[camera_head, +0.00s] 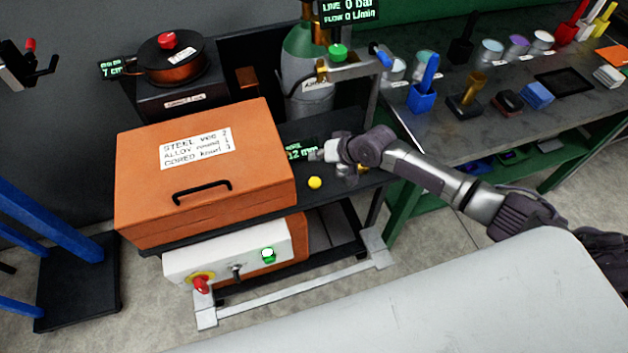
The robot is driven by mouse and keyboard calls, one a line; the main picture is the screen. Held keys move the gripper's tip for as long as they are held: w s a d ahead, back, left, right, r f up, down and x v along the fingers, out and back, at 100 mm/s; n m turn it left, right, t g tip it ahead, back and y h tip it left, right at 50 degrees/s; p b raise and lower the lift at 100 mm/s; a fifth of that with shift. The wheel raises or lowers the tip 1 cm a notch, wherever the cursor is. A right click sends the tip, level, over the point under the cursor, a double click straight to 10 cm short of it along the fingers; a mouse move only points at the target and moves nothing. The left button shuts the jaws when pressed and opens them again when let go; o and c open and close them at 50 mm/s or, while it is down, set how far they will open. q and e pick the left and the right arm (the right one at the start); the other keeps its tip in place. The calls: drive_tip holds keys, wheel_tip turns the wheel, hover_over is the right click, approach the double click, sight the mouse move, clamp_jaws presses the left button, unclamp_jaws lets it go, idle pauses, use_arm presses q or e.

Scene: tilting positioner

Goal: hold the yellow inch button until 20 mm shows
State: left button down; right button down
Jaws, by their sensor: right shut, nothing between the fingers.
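The yellow inch button (315,183) sits on the dark shelf just right of the orange box. A small dark display (302,151) behind it shows green digits that read 12 mm, its left part hard to read. My right gripper (318,155) is shut and empty, in front of the display's right edge. Its fingertips point left and appear above and behind the button in the picture, apart from it. How high they are over the shelf is hard to tell. My left gripper is not in view.
The orange box (218,205) with a black handle stands close left of the button. A green gas cylinder (308,80) and a wire spool (170,62) stand behind. A white control panel (222,262) is below. A grey bench (560,62) with several tools is at right.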

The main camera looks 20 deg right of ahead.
drive_tip(key=b, duration=0.8)
approach(311, 179)
drive_tip(key=w+a+f, duration=0.1)
drive_tip(key=w, duration=0.1)
drive_tip(key=w+a+f, duration=0.1)
drive_tip(key=w+a, duration=0.1)
drive_tip(key=shift+a+f, duration=0.1)
drive_tip(key=shift+f, duration=0.4)
drive_tip(key=shift+f, duration=0.1)
drive_tip(key=shift+f, duration=0.35)
drive_tip(key=shift+f+b, duration=0.5)
drive_tip(key=shift+b, duration=0.05)
idle(0.7)
idle(1.4)
drive_tip(key=shift+r+p, duration=0.95)
drive_tip(key=shift+r, duration=0.1)
